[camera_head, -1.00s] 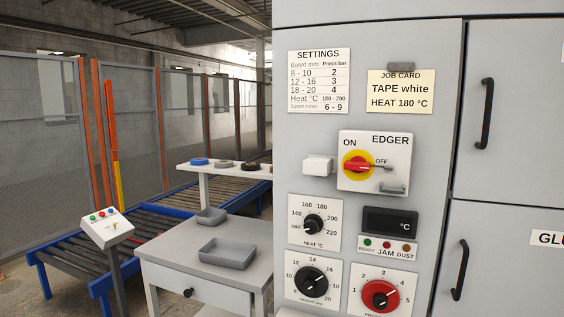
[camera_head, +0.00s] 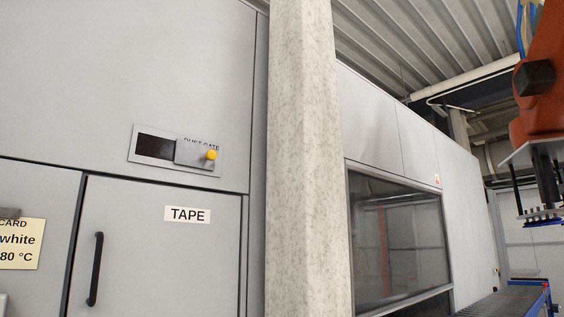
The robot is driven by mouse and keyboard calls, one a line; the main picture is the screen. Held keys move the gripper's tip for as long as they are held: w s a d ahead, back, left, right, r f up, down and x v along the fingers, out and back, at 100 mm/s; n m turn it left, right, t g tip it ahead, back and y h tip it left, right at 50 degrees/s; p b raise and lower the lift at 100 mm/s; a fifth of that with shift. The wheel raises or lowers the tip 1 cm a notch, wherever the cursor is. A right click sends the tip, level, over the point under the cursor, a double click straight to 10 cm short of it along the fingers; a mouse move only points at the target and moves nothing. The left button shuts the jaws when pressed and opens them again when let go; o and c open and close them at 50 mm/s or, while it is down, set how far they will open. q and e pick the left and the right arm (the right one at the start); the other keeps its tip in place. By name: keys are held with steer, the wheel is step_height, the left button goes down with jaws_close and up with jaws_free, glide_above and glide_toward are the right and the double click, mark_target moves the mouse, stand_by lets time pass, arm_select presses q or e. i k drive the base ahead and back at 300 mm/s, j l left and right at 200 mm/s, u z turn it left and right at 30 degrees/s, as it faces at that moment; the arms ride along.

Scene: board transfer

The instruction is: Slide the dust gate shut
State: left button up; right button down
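The dust gate (camera_head: 192,153) is a small grey sliding plate with a yellow knob (camera_head: 211,155), set on a panel high on the grey machine front. The plate sits toward the right of its panel and partly covers the "DUST GATE" lettering. A dark opening (camera_head: 154,147) shows to the left of the plate. Neither of my grippers is in view.
Below the gate is a cabinet door labelled TAPE (camera_head: 187,214) with a black handle (camera_head: 95,269). A pale concrete column (camera_head: 303,160) stands just right of it. Farther right are a machine window (camera_head: 398,240) and an orange robot arm (camera_head: 542,100).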

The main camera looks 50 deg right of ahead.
mark_target(187, 153)
steer(key=z, duration=1)
steer(key=u, duration=0.1)
steer(key=i, duration=0.05)
